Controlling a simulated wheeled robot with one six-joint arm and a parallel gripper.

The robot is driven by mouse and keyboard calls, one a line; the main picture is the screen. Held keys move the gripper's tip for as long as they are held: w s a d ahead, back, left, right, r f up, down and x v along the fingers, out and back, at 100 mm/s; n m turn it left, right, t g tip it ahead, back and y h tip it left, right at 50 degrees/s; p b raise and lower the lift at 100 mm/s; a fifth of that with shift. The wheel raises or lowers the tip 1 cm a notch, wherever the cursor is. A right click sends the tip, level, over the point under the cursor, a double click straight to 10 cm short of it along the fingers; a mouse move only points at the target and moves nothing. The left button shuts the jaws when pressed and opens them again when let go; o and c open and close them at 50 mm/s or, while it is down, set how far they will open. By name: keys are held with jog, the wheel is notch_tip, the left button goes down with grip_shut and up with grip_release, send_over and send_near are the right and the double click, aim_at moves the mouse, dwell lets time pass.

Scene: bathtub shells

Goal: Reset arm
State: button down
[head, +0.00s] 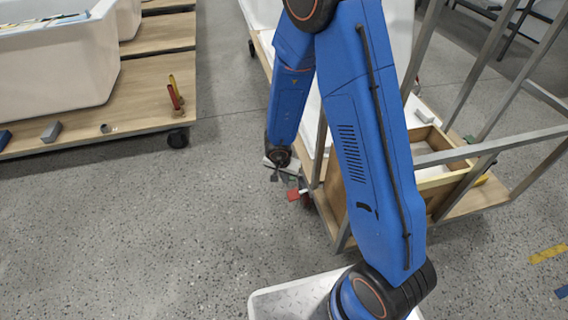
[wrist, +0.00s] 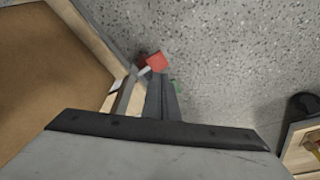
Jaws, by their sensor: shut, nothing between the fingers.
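My blue arm rises from my base in the head view and bends down to my gripper (head: 279,175), which hangs beside the near side of a wooden cart. In the wrist view my gripper (wrist: 161,85) shows as two grey fingers closed together, with nothing between them. A small red object (head: 294,194) lies close to the fingertips in the head view. The red object also shows just past the fingertips in the wrist view (wrist: 156,62). I cannot tell whether the fingers touch it. A small green spot shows beside the fingers.
A wooden dolly (head: 150,105) with a white bathtub shell (head: 75,65) stands at the left. A wooden box (head: 424,134) and grey metal frame bars (head: 500,142) stand at the right, on and around the cart. The speckled floor (head: 130,220) between them is free.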

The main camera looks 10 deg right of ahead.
jog(key=w+a+r+n+t+y, duration=0.1)
jog(key=w+a+r+t+y, duration=0.1)
jog(key=r, duration=0.6)
jog(key=w+a+r+n+t+y, duration=0.1)
jog(key=w+r+y, duration=0.1)
jog(key=r, duration=0.6)
jog(key=s+a+r+n+t+y, duration=0.1)
jog(key=s+r+n, duration=0.15)
jog(key=r, duration=0.45)
jog(key=s+r+n+y, duration=0.1)
jog(key=s+r, duration=0.3)
jog(key=r, duration=0.2)
jog(key=s+d+r+h, duration=0.1)
jog(key=s+d+r, duration=0.2)
jog(key=s+d, duration=0.2)
jog(key=s+d+r+n+g+h, duration=0.1)
jog(key=s+d, duration=0.4)
jog(key=s, duration=0.7)
jog(key=s+d+r+n+h, duration=0.1)
jog(key=s+d+r+h, duration=0.1)
jog(key=s+d+r, duration=0.3)
jog(key=s, duration=0.3)
jog(key=shift+s+r, duration=0.2)
jog(key=shift+d, duration=0.1)
